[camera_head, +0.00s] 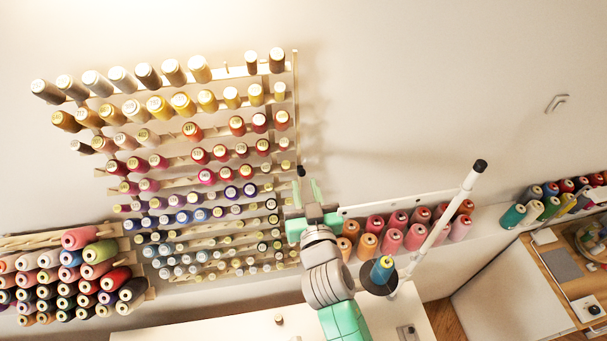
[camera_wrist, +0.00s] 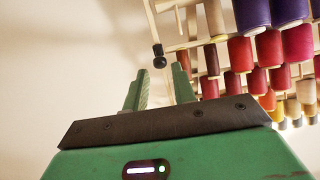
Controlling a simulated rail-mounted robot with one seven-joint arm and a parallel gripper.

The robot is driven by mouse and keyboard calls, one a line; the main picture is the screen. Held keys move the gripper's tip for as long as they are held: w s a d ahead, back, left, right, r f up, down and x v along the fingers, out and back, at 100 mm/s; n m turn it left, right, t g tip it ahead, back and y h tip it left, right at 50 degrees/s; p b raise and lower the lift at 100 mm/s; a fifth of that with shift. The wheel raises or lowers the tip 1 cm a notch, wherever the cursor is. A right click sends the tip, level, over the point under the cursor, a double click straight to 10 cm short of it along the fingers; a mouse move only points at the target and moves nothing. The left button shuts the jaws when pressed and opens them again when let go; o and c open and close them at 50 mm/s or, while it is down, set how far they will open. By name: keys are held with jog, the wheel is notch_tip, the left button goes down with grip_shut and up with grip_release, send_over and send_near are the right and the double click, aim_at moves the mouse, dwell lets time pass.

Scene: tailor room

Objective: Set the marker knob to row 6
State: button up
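The marker knob (camera_head: 301,171) is a small black knob on the right edge of the wall thread rack (camera_head: 296,95). It looks about level with the right end of the rack's fifth row from the top, but I cannot tell the row exactly. My gripper (camera_head: 303,192) is just below the knob in the head view, with its green fingers apart. In the wrist view the black knob (camera_wrist: 158,56) shows just beyond the fingertips of my gripper (camera_wrist: 160,72), roughly in line with the gap. The gap is empty, and the fingers appear apart from the knob.
Spools (camera_wrist: 268,50) sit close to the right finger in the wrist view. A shelf of pink and orange spools (camera_head: 391,241) and a white pole (camera_head: 447,212) stand right of my arm. A spool stack (camera_head: 75,275) is at lower left.

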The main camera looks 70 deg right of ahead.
aim_at(302, 175)
jog(key=shift+x, duration=1.5)
jog(key=shift+c, duration=0.3)
grip_shut()
jog(key=f+b, duration=0.6)
jog(key=shift+s+a+b, duration=0.15)
jog(key=shift+a+b, duration=0.1)
jog(key=shift+b, duration=0.1)
jog(key=shift+o, duration=0.3)
grip_release()
jog(key=shift+r, duration=0.1)
